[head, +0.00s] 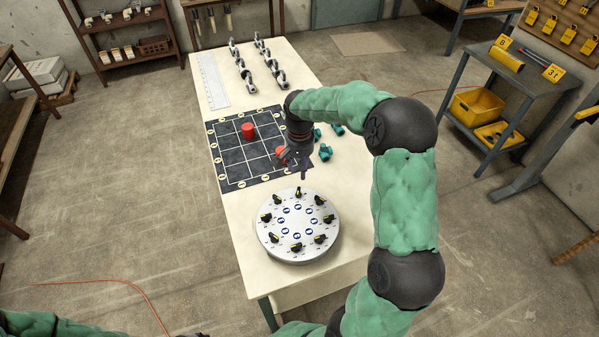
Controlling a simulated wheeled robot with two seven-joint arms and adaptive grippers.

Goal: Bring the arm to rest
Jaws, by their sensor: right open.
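My right gripper (303,171) hangs at the end of my green-sleeved right arm, above the table between the dark grid board and the round grey dial plate. It is open, and I see nothing between its fingers. Part of my left arm shows at the bottom left edge, but its gripper is out of the picture. The long pale table (243,210) lies under my right gripper.
The grid board (229,172) holds two red pieces (248,131). The dial plate (270,245) carries several black-and-yellow knobs. Teal fittings (325,152) lie beside my right gripper. Metal clamps (240,66) stand at the far end. A tool cart (535,90) stands right.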

